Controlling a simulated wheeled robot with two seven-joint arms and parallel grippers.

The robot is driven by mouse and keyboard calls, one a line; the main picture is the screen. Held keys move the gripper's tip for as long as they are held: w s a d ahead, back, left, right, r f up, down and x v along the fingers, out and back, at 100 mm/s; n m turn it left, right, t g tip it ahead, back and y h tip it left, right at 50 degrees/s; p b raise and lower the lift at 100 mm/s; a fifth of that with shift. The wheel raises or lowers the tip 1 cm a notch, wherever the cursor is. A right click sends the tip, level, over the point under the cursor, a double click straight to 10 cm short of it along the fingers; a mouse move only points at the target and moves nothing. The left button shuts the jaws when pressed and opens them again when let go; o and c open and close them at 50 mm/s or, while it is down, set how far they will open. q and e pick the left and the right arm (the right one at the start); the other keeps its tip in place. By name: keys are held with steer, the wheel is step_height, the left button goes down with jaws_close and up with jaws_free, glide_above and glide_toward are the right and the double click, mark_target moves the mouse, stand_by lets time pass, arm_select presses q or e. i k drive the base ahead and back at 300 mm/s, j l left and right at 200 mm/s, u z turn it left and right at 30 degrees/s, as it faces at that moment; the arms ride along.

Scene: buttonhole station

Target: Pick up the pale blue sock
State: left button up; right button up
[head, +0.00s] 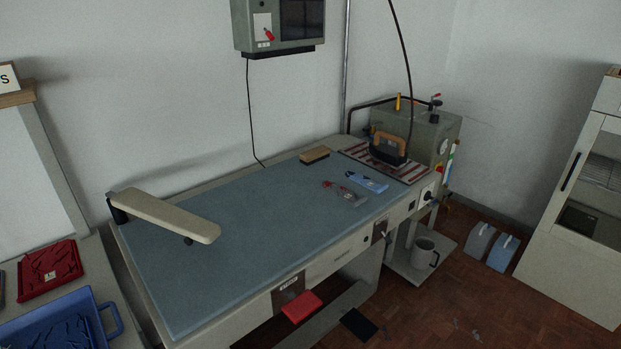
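I cannot pick out a pale blue sock for certain. Two small pale grey-blue scraps lie on the brown floor at the lower right, one (477,335) nearer the bottom edge and another (455,322) a little left of it. They are too small and dim to name. A flat light blue piece (370,183) with dark marks lies on the blue-topped table (230,230), near its right end. Neither of my grippers is in view.
An iron (388,148) stands on a striped pad beside a green machine (425,132). A padded arm board (165,213) juts over the table's left end. A mug (423,253) sits on a low shelf. Two jugs (502,253) stand by a white cabinet (580,215).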

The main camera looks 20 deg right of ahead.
mark_target(366, 181)
steer(key=i+l+u, duration=0.3)
steer(key=l, duration=0.15)
steer(key=l+u, duration=0.3)
steer(key=l, duration=0.2)
steer(key=i+l+u, duration=0.1)
steer(key=l+u, duration=0.2)
steer(key=l, duration=0.25)
steer(key=l+u, duration=0.3)
steer(key=l, duration=0.25)
steer(key=i, duration=0.05)
